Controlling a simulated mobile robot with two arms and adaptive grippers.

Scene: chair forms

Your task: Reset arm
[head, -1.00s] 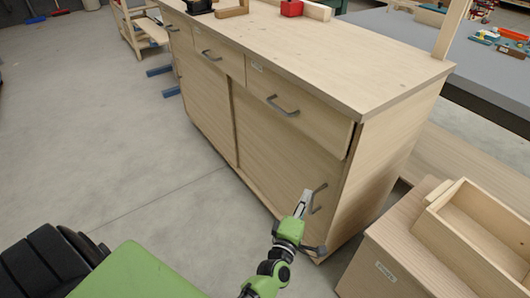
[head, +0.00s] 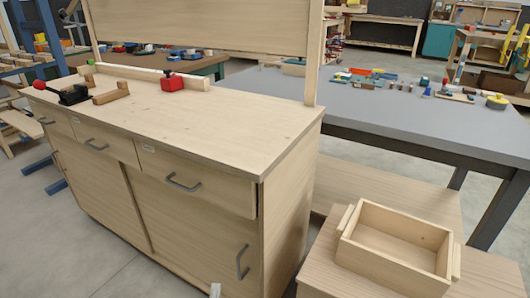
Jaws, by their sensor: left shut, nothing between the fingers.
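Only the pale tip of my left gripper (head: 215,290) shows at the bottom edge of the head view, in front of the cabinet's lower part. It is shut and empty; the rest of it is below the picture. It is apart from the dark handle (head: 242,262) on the cabinet's right door. The light wood cabinet (head: 200,225) has a row of drawers above its doors, and these look shut. My right gripper is not in view.
A red block (head: 172,82), a black clamp-like tool (head: 70,94) and wooden pieces lie on the cabinet top. An open wooden box (head: 395,247) sits on a low wooden unit at the right. A grey table (head: 400,118) with small items stands behind. Floor at lower left is clear.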

